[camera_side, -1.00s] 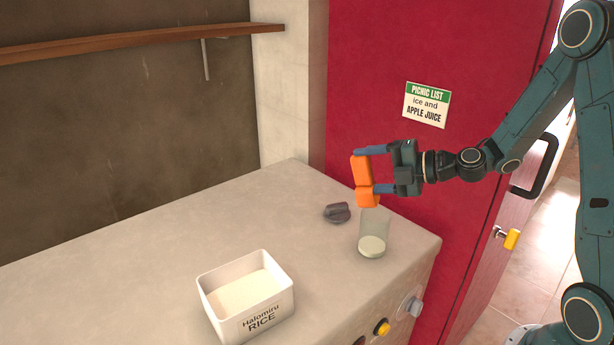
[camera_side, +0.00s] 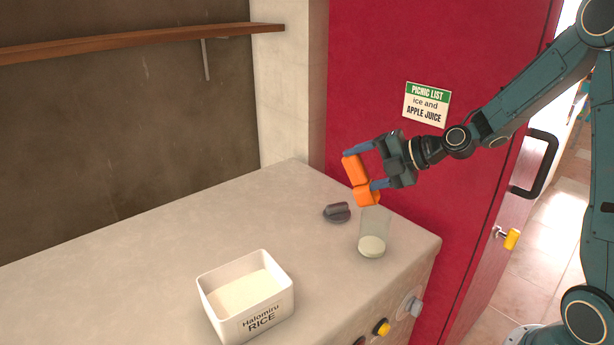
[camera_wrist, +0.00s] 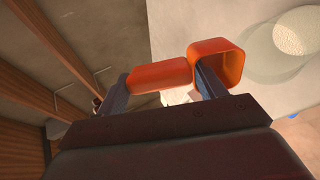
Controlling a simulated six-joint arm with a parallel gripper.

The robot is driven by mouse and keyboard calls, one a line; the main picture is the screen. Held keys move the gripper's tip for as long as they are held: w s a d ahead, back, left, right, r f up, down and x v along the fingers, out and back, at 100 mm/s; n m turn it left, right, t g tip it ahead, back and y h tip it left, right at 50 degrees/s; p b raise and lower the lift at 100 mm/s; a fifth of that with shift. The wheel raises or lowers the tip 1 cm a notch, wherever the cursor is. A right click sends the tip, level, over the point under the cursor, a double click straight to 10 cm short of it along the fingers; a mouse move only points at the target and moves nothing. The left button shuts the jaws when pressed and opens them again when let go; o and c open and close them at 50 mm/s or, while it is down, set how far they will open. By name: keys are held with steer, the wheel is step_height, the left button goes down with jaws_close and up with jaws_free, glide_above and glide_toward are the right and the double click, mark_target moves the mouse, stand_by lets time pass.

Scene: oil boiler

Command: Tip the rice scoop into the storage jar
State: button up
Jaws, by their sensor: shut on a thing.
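An orange rice scoop (camera_side: 355,170) is in my gripper (camera_side: 364,167), its handle held between the two fingers and its cup at the lower end. The scoop is tilted, its upper end leaning left. The cup is just above the rim of the clear storage jar (camera_side: 374,222), overlapping it in the side view. Pale rice (camera_side: 371,246) lies in the bottom of the jar. In the wrist view the scoop cup (camera_wrist: 218,62) shows its orange inside, with no rice visible there. The jar (camera_wrist: 270,45) shows beside it with rice inside.
A white bin marked Halomiru RICE (camera_side: 250,305) stands at the front left of the counter (camera_side: 160,245). A dark grey object (camera_side: 337,212) lies left of the jar. The red door (camera_side: 370,70) is behind. The left of the counter is clear.

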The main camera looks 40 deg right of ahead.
steer(key=shift+w+a+g, duration=0.15)
steer(key=shift+w+g, duration=0.05)
steer(key=shift+g, duration=0.1)
steer(key=shift+w+a+f+g+h, duration=0.1)
steer(key=shift+w+a+g+h, duration=0.1)
steer(key=shift+w+g+h, duration=0.35)
steer(key=shift+s+g, duration=0.1)
steer(key=shift+g, duration=0.15)
steer(key=shift+w+a+f+g+h, duration=0.1)
steer(key=shift+w+f+g+h, duration=0.15)
steer(key=shift+g, duration=0.3)
steer(key=shift+w+a+f+g+h, duration=0.1)
steer(key=shift+w+g+h, duration=0.15)
steer(key=shift+g, duration=0.3)
steer(key=shift+w+f, duration=0.1)
steer(key=shift+w+a+f+g, duration=0.15)
steer(key=shift+g, duration=0.25)
steer(key=shift+w+f+g+h, duration=0.15)
steer(key=shift+f+g+h, duration=0.15)
steer(key=shift+g+h, duration=0.25)
steer(key=shift+w+f, duration=0.1)
